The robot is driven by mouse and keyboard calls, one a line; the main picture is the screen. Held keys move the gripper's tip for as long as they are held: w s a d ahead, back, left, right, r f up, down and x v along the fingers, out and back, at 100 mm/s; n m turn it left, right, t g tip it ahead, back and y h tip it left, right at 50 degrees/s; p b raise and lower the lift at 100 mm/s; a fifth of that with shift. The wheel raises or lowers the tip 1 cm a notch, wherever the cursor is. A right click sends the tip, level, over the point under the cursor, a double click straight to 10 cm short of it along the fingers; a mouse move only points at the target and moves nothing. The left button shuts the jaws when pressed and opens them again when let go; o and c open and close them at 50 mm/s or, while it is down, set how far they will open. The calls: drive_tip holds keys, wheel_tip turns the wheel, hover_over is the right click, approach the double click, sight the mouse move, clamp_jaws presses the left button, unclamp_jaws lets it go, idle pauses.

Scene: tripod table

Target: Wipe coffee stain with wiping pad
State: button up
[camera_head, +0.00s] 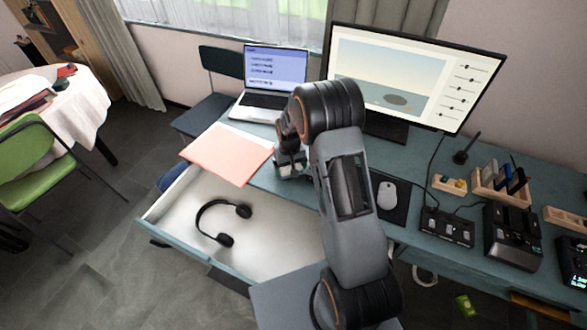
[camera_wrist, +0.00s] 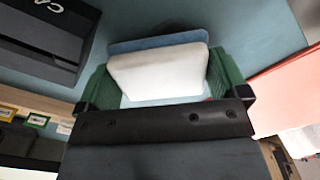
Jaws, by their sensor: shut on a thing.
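My gripper (camera_head: 290,165) is low over the teal desk (camera_head: 268,180), between the pink folder and the mouse. In the wrist view, its green fingers (camera_wrist: 160,75) are shut on the wiping pad (camera_wrist: 158,70). The pad has a white layer and a blue layer and lies between the fingers, close to the desktop; I cannot tell whether it touches. In the head view the pad is mostly hidden by my gripper. No coffee stain can be made out in either view; my arm and the pad cover part of the desk.
A pink folder (camera_head: 230,153) lies left of my gripper, over the open drawer (camera_head: 180,205) with headphones (camera_head: 205,218) inside. A laptop (camera_head: 270,78) and a monitor (camera_head: 400,75) stand behind. A mouse (camera_head: 387,194) is right. A dark lettered box (camera_wrist: 42,38) is near the pad.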

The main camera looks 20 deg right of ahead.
drive_tip(key=shift+w+a, duration=0.45)
drive_tip(key=shift+a, duration=0.25)
drive_tip(key=shift+w+a+f+b, duration=0.2)
drive_tip(key=shift+w+a+b, duration=0.25)
drive_tip(key=shift+w+a, duration=0.55)
drive_tip(key=shift+w+a+f+b, duration=0.2)
drive_tip(key=shift+w+a+b, duration=0.1)
drive_tip(key=shift+w+a, duration=0.05)
drive_tip(key=shift+r+p, duration=2)
drive_tip(key=shift+r, duration=1.25)
drive_tip(key=shift+r, duration=0.1)
drive_tip(key=shift+r+p, duration=0.85)
drive_tip(key=shift+r, duration=0.55)
